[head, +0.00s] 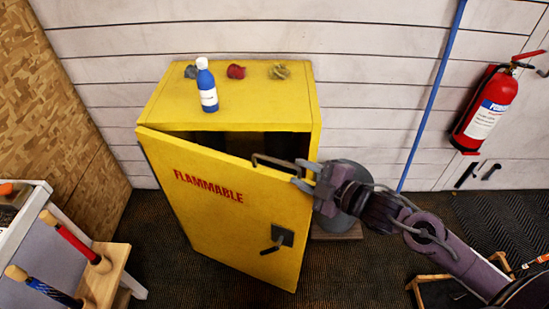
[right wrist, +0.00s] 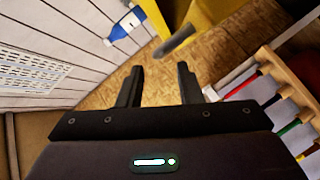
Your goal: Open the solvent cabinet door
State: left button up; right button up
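The yellow solvent cabinet (head: 300,110) stands against the white wall in the head view. Its door (head: 215,225), marked FLAMMABLE, is ajar, with the right side swung out and a dark gap above its top edge. A dark lever handle on a plate (head: 283,236) is low on the door's right side. My right gripper (head: 304,177) is at the door's upper right edge, by a dark bar (head: 275,161). In the right wrist view its fingers (right wrist: 158,85) are apart with nothing between them; yellow surface shows beyond. Contact with the door is unclear. My left gripper is out of view.
A blue bottle (head: 207,86) and several crumpled rags, one red (head: 236,71), sit on the cabinet top. A fire extinguisher (head: 485,110) hangs at right. A wooden rack (head: 105,270) with colored shafts stands front left. Dark floor is open before the door.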

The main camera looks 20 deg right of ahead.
aim_at(286, 165)
jog(key=shift+w+a, duration=0.15)
jog(key=shift+w, duration=0.3)
jog(key=p+x, duration=0.1)
jog(key=x, duration=0.3)
jog(key=shift+w+a+f, duration=0.15)
jog(key=shift+w+a, duration=0.05)
jog(key=shift+w, duration=0.05)
jog(key=shift+w+a+f, duration=0.15)
jog(key=shift+w+a, duration=0.15)
jog(key=shift+w, duration=0.15)
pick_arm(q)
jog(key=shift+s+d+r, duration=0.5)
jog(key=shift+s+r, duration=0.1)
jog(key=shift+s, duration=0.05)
pick_arm(e)
jog(key=shift+w+a+f, duration=0.1)
jog(key=shift+w, duration=0.05)
jog(key=shift+c, duration=0.2)
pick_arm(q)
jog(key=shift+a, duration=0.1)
pick_arm(e)
grip_shut()
